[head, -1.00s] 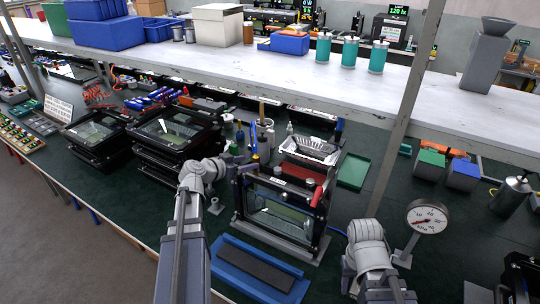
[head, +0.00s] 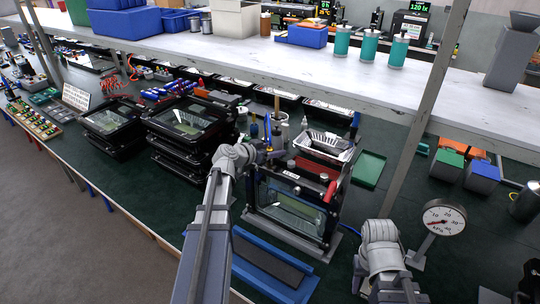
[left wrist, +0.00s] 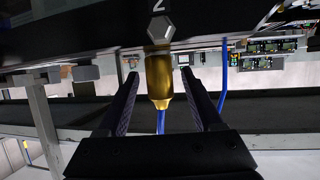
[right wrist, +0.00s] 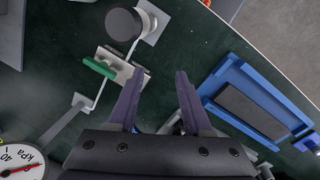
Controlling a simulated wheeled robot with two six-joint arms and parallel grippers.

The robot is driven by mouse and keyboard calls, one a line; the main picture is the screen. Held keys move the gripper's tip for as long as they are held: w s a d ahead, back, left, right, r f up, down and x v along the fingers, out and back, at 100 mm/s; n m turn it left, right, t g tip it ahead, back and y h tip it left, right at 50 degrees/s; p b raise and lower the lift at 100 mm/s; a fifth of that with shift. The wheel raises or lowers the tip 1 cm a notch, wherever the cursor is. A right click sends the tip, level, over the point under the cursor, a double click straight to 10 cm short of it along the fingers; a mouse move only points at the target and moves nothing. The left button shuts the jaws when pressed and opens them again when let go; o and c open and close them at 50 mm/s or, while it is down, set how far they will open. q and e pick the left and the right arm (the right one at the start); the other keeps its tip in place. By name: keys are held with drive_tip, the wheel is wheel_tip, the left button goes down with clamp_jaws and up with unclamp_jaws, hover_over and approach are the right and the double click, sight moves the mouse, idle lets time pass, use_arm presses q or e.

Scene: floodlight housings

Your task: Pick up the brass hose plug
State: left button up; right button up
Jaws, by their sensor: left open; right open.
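The brass hose plug (left wrist: 158,82) shows in the left wrist view, gold and cylindrical, with a blue hose (left wrist: 160,121) running from its narrow end. Its other end meets a hex fitting (left wrist: 159,27) on a dark panel marked "2". My left gripper (left wrist: 160,75) is open, with one finger on each side of the plug and visible gaps between. In the head view my left gripper (head: 272,154) is at the upper left of the upright floodlight housing (head: 291,211); the plug cannot be made out there. My right gripper (right wrist: 157,78) is open and empty above the green bench.
A blue cradle (head: 268,266) lies in front of the housing. A pressure gauge (head: 444,217) stands to the right. Stacked housings (head: 184,128) are at the left. A white shelf (head: 330,62) and its post cross behind. A small green-handled valve (right wrist: 100,67) lies near my right gripper.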

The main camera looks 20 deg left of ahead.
use_arm(q)
drive_tip(key=shift+x, duration=0.85)
drive_tip(key=shift+a, duration=0.1)
clamp_jaws()
